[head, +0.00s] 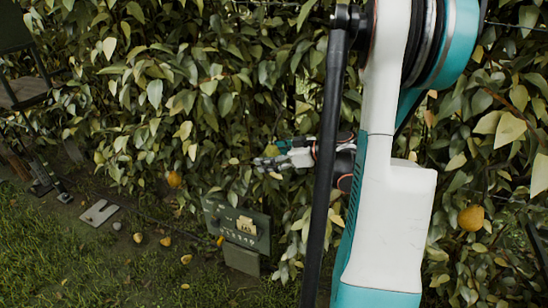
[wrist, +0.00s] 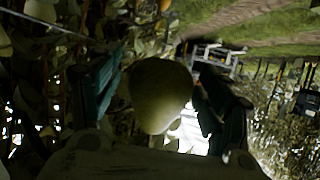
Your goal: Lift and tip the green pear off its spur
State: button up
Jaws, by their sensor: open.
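The green pear (wrist: 160,98) hangs in the middle of the wrist view, dull green and in shade. My gripper (wrist: 158,85) is open, with one dark teal finger to the left of the pear and one to the right. The pear sits between the fingers, and I cannot tell whether either one touches it. Its spur is too dark to make out.
Dense leaves (head: 150,90) surround the gripper. One yellow-orange pear (head: 174,179) hangs to the left and another (head: 471,218) to the right. A dark sign (head: 238,224) stands below the gripper. Several fallen fruits (head: 186,259) lie on the grass.

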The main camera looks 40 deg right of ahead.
jog(key=c, duration=1.2)
jog(key=shift+s+a+m+g+y+p, duration=0.3)
jog(key=shift+s+m+g+p, duration=0.15)
jog(key=shift+g, duration=0.15)
jog(key=shift+s+a+r+m+g+p, duration=0.2)
jog(key=shift+s+m+g+p, duration=0.15)
jog(key=shift+s+g+p, duration=0.15)
jog(key=shift+s+a+m+g+y+p, duration=0.3)
jog(key=shift+s+m+g+p, duration=0.1)
jog(key=shift+g, duration=0.2)
jog(key=shift+r, duration=0.15)
